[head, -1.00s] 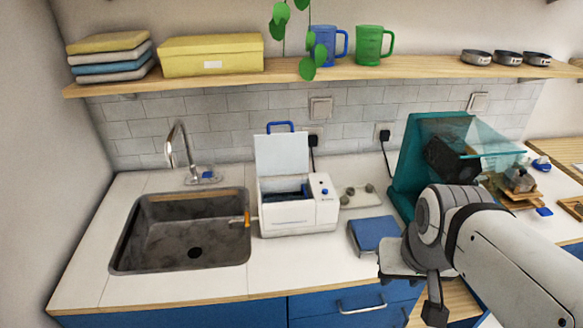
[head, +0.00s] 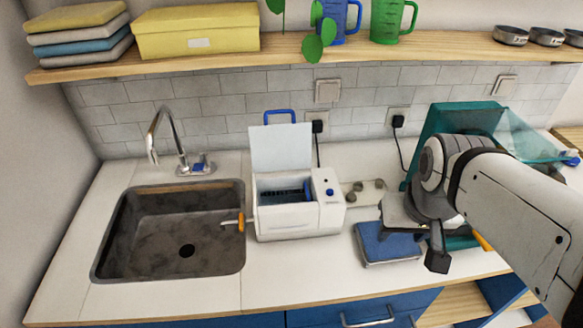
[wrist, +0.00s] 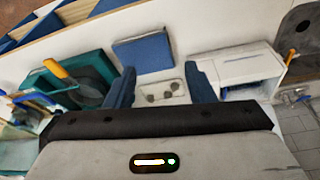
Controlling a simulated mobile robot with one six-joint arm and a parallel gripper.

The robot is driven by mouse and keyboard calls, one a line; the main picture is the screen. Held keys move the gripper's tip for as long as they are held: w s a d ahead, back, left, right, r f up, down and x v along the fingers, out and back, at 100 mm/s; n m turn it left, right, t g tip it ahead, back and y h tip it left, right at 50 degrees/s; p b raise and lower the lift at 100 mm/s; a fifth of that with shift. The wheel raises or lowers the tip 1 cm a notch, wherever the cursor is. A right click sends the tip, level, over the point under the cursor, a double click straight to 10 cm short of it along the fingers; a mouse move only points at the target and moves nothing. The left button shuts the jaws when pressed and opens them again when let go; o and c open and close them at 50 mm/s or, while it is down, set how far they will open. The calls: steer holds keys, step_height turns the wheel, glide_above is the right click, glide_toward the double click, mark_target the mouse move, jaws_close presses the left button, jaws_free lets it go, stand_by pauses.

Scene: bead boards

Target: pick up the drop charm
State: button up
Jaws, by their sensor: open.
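I cannot make out a drop charm for certain. A small pale tray (head: 357,203) with several grey round pieces (head: 379,184) lies on the counter right of the white machine. Both also show in the wrist view, the tray (wrist: 171,110) and the pieces (wrist: 152,98); their shapes are too small to read. My gripper (wrist: 160,68) is open, its two blue fingers apart with nothing held between them. In the wrist view the tray shows between the fingers, apart from them. In the head view my arm covers part of the counter at the right.
A white machine (head: 300,219) with a raised lid stands left of the tray, beside a sink (head: 135,262). A blue pad (head: 388,244) lies in front of the tray. A teal stand (head: 425,140) with a clear hood is at right. A shelf (head: 270,47) runs above.

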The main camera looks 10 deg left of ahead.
steer(key=w+a+n, duration=0.3)
steer(key=w+a, duration=0.1)
steer(key=w, duration=0.4)
steer(key=n+g+b, duration=0.3)
steer(key=n, duration=0.4)
glide_toward(283, 202)
steer(key=shift+s+d+f, duration=0.25)
steer(key=shift+s+f, duration=0.05)
steer(key=f, duration=0.2)
steer(key=f+p, duration=0.1)
steer(key=f, duration=0.3)
steer(key=shift+s+a+f, duration=0.2)
steer(key=shift+s+f, duration=0.2)
steer(key=shift+f+p, duration=0.3)
steer(key=shift+f, duration=0.2)
steer(key=c, duration=1.1)
